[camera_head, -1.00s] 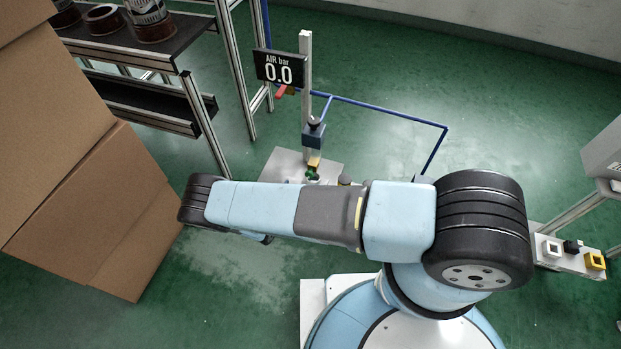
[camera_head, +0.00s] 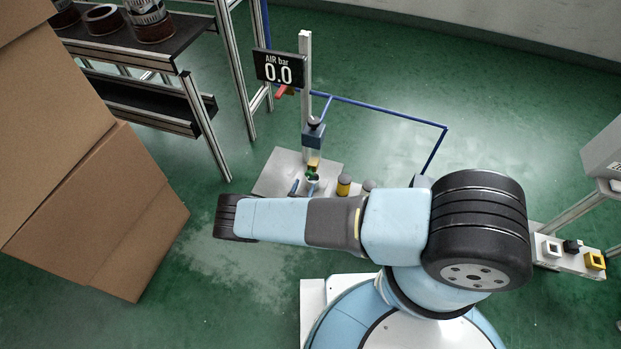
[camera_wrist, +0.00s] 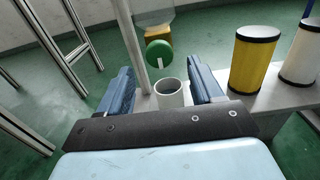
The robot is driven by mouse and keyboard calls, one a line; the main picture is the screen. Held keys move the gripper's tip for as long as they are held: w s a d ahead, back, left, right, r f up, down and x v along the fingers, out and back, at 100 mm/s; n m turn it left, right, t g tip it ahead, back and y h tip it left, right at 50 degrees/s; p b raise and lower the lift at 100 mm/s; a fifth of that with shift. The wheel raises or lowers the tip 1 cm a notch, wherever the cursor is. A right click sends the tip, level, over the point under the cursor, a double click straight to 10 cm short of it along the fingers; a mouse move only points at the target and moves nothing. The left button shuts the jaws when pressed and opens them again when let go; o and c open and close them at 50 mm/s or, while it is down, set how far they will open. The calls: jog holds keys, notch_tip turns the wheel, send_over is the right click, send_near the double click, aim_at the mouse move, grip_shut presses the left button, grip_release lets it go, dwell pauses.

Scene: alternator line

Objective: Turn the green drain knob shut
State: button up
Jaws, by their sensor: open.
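The green drain knob (camera_wrist: 159,54) is round with a white mark on its face. It sits under a clear amber bowl (camera_wrist: 153,18) on the post. In the head view the knob (camera_head: 311,171) is small, below the blue-grey filter unit (camera_head: 314,134). My gripper (camera_wrist: 160,84) is open and empty in the wrist view, its two blue fingers apart. The knob shows above and beyond the gap between the fingers, not touching them. A white cup (camera_wrist: 171,94) stands below the knob, between the fingers in the picture. In the head view my arm hides most of my gripper.
A yellow canister (camera_wrist: 252,60) and a white canister (camera_wrist: 303,52) stand right of the gripper on the grey plate (camera_head: 270,178). A gauge sign (camera_head: 279,68) reads 0.0. Cardboard boxes (camera_head: 110,215) stand at left, beside a shelf rack (camera_head: 150,115). A blue pipe (camera_head: 390,114) runs right.

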aim_at(309, 176)
jog(key=shift+x, duration=2.65)
